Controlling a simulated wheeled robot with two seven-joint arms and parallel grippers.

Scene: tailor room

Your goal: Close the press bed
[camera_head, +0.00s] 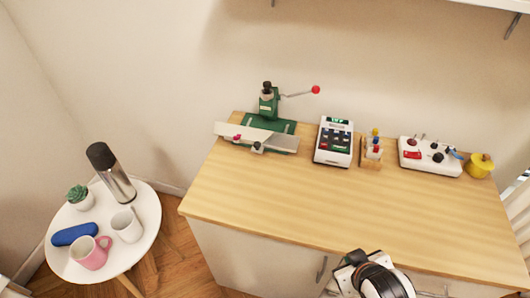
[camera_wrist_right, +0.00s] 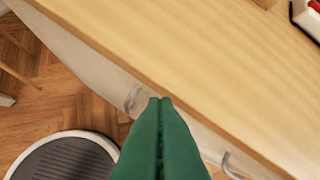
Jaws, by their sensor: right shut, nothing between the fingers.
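The press (camera_head: 269,106) is a green machine at the back left of the wooden counter, with a lever ending in a red ball at its upper right. Its bed (camera_head: 284,143), a pale grey plate, lies low at the front of the green base, and a pale flat panel (camera_head: 233,131) sticks out to the left. I cannot tell how these two parts join. My right gripper (camera_wrist_right: 160,101) has green fingers shut together and empty. It is at the counter's front edge, well apart from the press. My left gripper is not in view.
On the counter (camera_head: 260,195) stand a keypad device (camera_head: 334,140), a small rack (camera_head: 371,153), a white control box (camera_head: 429,156) and a yellow pot (camera_head: 479,166). A round white table (camera_head: 148,222) with mugs and a flask stands left. The counter's front is clear.

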